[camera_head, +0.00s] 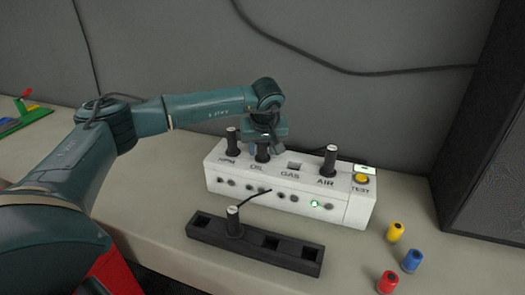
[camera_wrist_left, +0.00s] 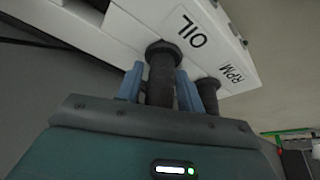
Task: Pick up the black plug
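Black plugs stand upright in the white box (camera_head: 290,185): one at RPM (camera_head: 232,143), one at OIL (camera_head: 262,154) and one at AIR (camera_head: 329,160). The GAS socket (camera_head: 293,165) is empty. Another black plug (camera_head: 234,222) stands in the black holder (camera_head: 206,231). My left gripper (camera_head: 265,143) is over the OIL plug from above. In the left wrist view its blue fingers (camera_wrist_left: 158,84) stand on both sides of the OIL plug (camera_wrist_left: 161,72), very close to it. I cannot tell whether both press on it. My right gripper is out of view.
A yellow TEST button (camera_head: 361,178) is at the box's right end, and a green light (camera_head: 314,204) glows on its front. Yellow (camera_head: 395,232), blue (camera_head: 412,261) and red (camera_head: 387,282) cylinders stand right. A dark speaker-like cabinet (camera_head: 495,150) rises behind them.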

